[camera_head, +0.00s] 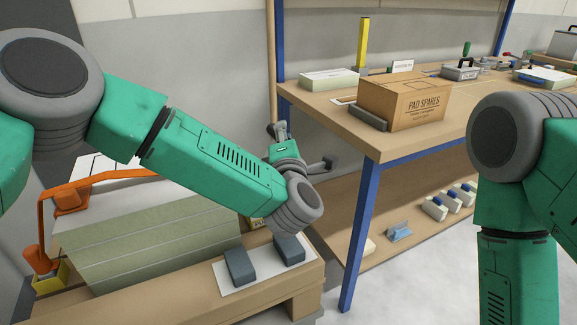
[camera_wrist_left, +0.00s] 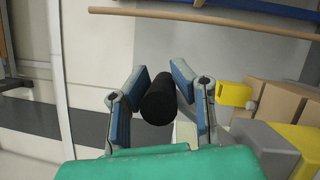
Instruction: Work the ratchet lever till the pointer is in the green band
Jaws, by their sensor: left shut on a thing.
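My left gripper (camera_head: 278,131) is partly visible in the head view, beyond my left wrist and behind the stack of panels. In the left wrist view my left gripper (camera_wrist_left: 161,98) has its blue-padded fingers on either side of a black cylindrical grip (camera_wrist_left: 159,101), shut on it. This grip looks like the handle end of the ratchet lever; the rest of the lever is hidden. I cannot make out the pointer or the green band in either view. My right arm shows at the right of the head view, but its gripper is out of the picture.
Pale green panels (camera_head: 150,240) lie stacked on a wooden trolley (camera_head: 250,302), beside an orange bracket (camera_head: 44,215). A workbench (camera_head: 395,143) with blue legs carries a cardboard box (camera_head: 405,103) and several tools. Floor at the lower right is clear.

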